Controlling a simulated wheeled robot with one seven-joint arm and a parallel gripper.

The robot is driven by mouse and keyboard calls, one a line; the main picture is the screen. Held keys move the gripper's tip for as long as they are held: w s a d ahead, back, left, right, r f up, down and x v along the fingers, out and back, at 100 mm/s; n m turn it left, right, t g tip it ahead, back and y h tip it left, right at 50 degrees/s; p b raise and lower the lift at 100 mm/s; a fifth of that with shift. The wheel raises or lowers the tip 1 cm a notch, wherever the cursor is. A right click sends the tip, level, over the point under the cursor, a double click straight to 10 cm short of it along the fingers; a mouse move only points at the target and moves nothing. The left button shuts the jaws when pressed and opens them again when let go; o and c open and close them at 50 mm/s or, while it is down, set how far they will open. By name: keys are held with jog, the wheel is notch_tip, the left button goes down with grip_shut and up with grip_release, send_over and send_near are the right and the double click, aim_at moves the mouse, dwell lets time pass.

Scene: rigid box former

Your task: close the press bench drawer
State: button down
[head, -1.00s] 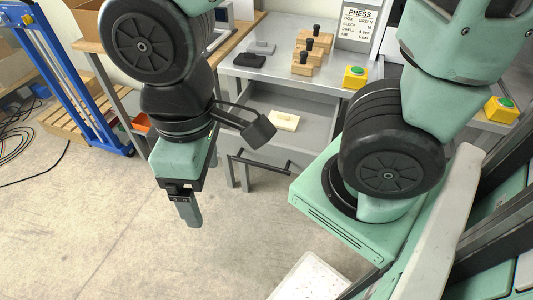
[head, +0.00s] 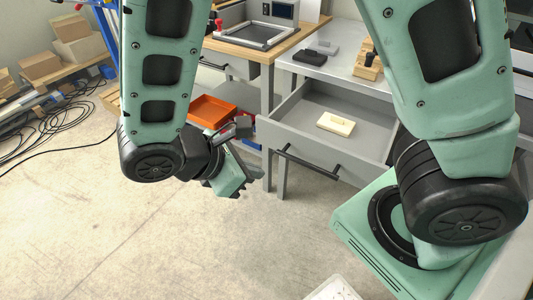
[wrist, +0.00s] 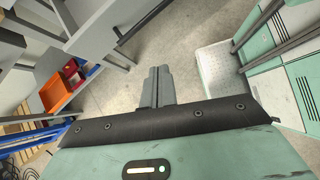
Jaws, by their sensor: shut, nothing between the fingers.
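The press bench drawer (head: 355,108) is grey and stands pulled out below the bench top in the head view. A cream block (head: 336,123) lies inside it. Its black bar handle (head: 308,160) runs across the drawer front. In the wrist view the handle (wrist: 143,22) shows at the top, beyond the fingers. My gripper (head: 253,194) is to the left of the handle and apart from it in the head view. In the wrist view its fingers (wrist: 157,85) are together and empty. My forearm hides part of the bench to the right.
An orange tray (head: 212,110) sits on a low shelf left of the drawer. A wooden-topped table (head: 262,50) adjoins the bench. Wooden blocks with black knobs (head: 368,66) stand on the bench top. A white perforated bin (wrist: 215,70) is on the floor.

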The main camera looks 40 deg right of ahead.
jog(key=w+f+n+t+h+b, duration=0.3)
jog(key=w+f+n+t+h, duration=0.15)
jog(key=w+f, duration=0.2)
jog(key=n, duration=0.1)
send_near(271, 138)
jog(key=shift+t, duration=0.45)
jog(key=x, duration=0.5)
jog(key=shift+s+d+f, duration=0.25)
jog(key=shift+d+f, duration=0.1)
jog(key=shift+w+d, duration=0.15)
jog(key=shift+d, duration=0.25)
